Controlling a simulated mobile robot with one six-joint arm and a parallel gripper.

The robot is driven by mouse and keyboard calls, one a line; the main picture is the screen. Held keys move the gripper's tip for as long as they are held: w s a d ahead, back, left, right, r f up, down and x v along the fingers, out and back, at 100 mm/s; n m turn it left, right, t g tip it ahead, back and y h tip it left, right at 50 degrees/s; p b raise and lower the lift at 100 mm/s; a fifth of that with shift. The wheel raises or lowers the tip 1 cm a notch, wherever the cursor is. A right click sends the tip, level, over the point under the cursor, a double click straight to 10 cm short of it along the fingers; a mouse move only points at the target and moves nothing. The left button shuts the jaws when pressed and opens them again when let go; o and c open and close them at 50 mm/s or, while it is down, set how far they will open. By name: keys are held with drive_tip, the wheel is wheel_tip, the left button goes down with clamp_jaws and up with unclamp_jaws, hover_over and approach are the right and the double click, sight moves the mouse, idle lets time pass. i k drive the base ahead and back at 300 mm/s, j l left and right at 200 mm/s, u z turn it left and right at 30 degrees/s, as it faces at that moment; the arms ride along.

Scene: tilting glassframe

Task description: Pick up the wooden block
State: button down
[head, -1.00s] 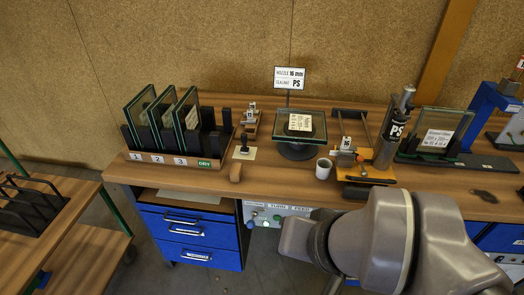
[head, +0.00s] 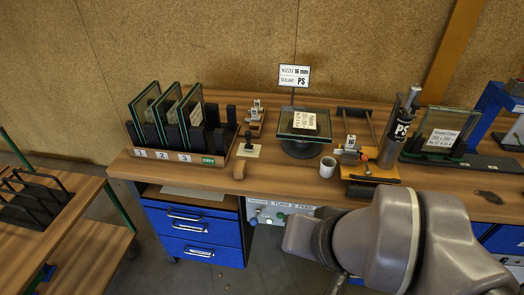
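My arm fills the lower right of the head view. Its gripper end is not visible, so I cannot see its fingers. Nothing of mine touches the block in this view.
The workbench (head: 350,196) also holds a rack (head: 178,157) of glass panes, a round stand with a glass pane (head: 304,125), a white cup (head: 328,167), an orange fixture (head: 370,170) and a sealant cartridge (head: 398,130). Blue drawers (head: 195,233) are below. A side table stands left.

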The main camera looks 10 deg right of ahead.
sight(240, 169)
drive_tip(key=i+j+u, duration=0.25)
drive_tip(key=i, duration=0.3)
drive_tip(key=i+u, duration=0.3)
drive_tip(key=i, duration=0.2)
